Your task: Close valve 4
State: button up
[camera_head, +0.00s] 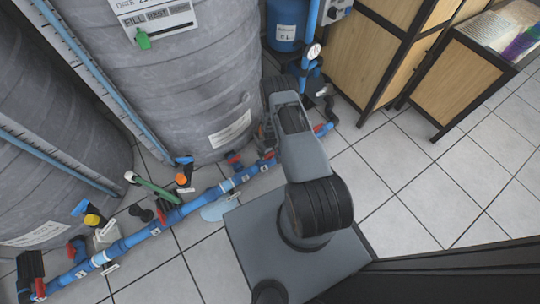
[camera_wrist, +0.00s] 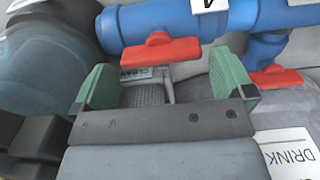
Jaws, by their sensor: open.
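Valve 4 shows in the wrist view as a red handle (camera_wrist: 160,50) on a blue pipe, with a white tag (camera_wrist: 209,4) reading 4, partly cut off, on the pipe above. The handle lies roughly along the pipe. My gripper (camera_wrist: 164,78) is open, its two green-padded fingers apart. In the picture the handle is between and just beyond the fingertips; I see no contact. In the head view my arm covers part of the pipe, and my fingers cannot be made out clearly there.
A second red handle (camera_wrist: 275,75) is on the pipe to the right, above a DRINK label (camera_wrist: 290,153). In the head view, large grey tanks (camera_head: 185,80) stand behind the blue pipe (camera_head: 200,203). A wooden cabinet (camera_head: 400,45) is at the upper right. Tiled floor (camera_head: 400,190) is clear at right.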

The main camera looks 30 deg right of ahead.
jog(key=shift+f+b, duration=0.35)
jog(key=shift+f, duration=0.85)
jog(key=shift+c, duration=0.5)
jog(key=c, duration=0.5)
